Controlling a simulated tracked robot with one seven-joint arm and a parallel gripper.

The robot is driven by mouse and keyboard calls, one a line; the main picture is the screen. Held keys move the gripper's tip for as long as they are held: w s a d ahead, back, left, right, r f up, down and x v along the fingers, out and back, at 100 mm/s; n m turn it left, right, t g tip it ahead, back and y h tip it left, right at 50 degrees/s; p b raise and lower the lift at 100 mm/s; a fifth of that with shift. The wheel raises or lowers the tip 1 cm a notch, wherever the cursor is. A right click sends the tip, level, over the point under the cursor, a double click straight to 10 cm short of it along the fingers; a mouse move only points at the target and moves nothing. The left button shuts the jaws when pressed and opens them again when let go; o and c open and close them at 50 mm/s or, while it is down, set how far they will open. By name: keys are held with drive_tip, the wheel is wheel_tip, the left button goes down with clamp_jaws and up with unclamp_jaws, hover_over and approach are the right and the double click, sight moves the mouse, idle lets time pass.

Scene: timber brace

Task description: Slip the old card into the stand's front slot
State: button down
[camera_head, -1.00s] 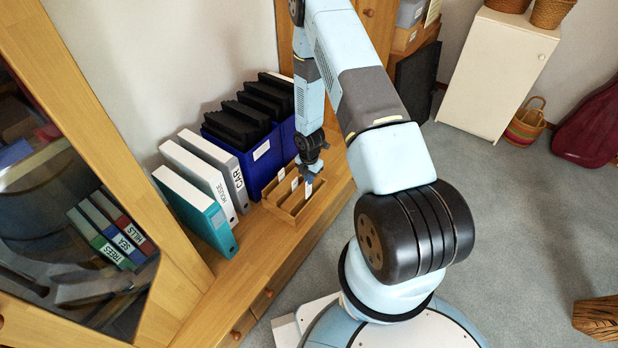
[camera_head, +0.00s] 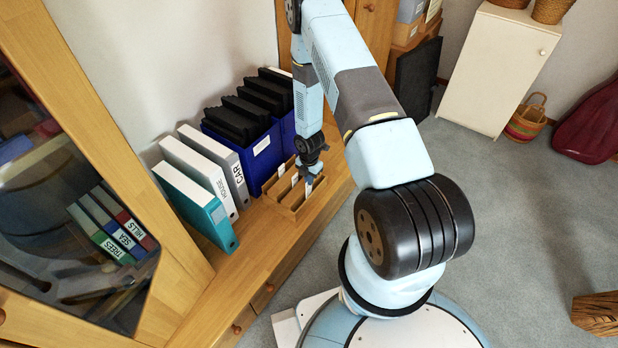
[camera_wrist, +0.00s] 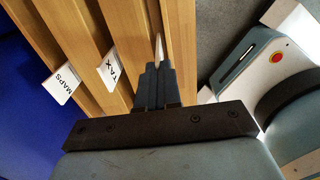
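The wooden stand (camera_head: 287,212) sits on the bench in the head view, with long parallel slots. In the wrist view, a MAPS card (camera_wrist: 62,84) and a TAX card (camera_wrist: 110,70) stand in its other slots. My gripper (camera_head: 309,176) is over the stand's front side, pointing down. In the wrist view, my gripper's fingers (camera_wrist: 156,72) are close together on a thin pale card (camera_wrist: 157,46), seen edge-on.
Blue boxes with black folders (camera_head: 262,150) stand just behind the stand. White, grey and teal binders (camera_head: 200,215) stand to its left. A glass-fronted cabinet door (camera_head: 90,200) is at the left. Bare bench (camera_head: 262,255) lies in front of the binders.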

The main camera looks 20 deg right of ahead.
drive_tip(key=shift+f, duration=1.05)
drive_tip(key=c, duration=1.2)
unclamp_jaws()
drive_tip(key=shift+c, duration=0.2)
drive_tip(key=shift+o, duration=0.5)
drive_tip(key=o, duration=0.4)
drive_tip(key=shift+c, duration=0.2)
drive_tip(key=shift+r, duration=4)
